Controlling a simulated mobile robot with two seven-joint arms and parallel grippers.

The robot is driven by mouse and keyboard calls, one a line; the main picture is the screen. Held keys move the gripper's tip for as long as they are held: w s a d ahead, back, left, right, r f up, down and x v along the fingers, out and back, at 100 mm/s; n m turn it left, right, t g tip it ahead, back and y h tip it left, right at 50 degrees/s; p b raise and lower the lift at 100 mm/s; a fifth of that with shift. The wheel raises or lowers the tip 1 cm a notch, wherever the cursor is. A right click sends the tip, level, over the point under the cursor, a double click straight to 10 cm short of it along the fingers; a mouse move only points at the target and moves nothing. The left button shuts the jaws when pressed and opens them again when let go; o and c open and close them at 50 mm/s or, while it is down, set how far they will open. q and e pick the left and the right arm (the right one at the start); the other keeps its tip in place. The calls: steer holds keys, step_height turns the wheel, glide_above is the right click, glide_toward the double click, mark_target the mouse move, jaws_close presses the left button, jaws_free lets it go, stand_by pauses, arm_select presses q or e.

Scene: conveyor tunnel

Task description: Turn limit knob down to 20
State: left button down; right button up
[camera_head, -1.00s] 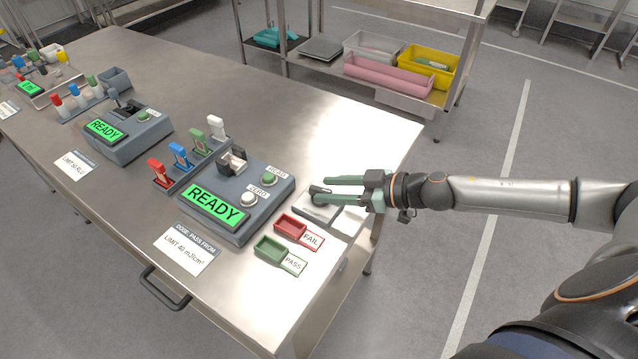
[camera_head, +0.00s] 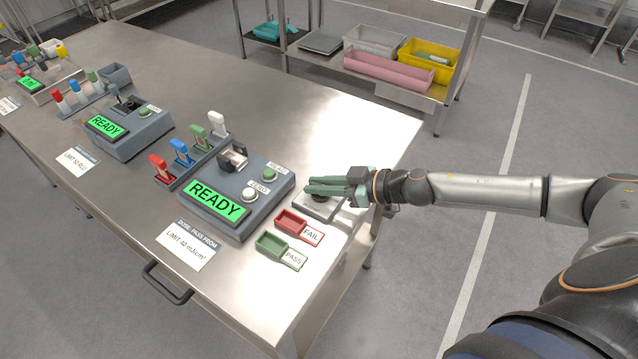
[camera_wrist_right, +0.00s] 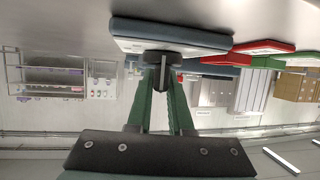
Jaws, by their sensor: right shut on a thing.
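The limit knob is a small dark knob (camera_wrist_right: 161,57) on a low grey panel (camera_wrist_right: 135,43), which appears upside down in the right wrist view. In the head view the panel (camera_head: 306,206) sits at the table's right edge, beyond the red tray. My right gripper (camera_head: 308,187) reaches in from the right, low over the panel. In the wrist view its two green fingers (camera_wrist_right: 161,70) are shut on the knob, one on each side. The fingers hide most of the knob in the head view, and I cannot read any scale or setting. My left gripper is not in view.
Left of the panel stands a grey meter (camera_head: 240,210) showing READY, with READ and ZERO buttons. A red FAIL tray (camera_head: 291,224) and green PASS tray (camera_head: 270,246) lie close in front of the panel. A card (camera_head: 184,244) reads LIMIT 40 mJ/cm².

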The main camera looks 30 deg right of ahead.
jaws_close()
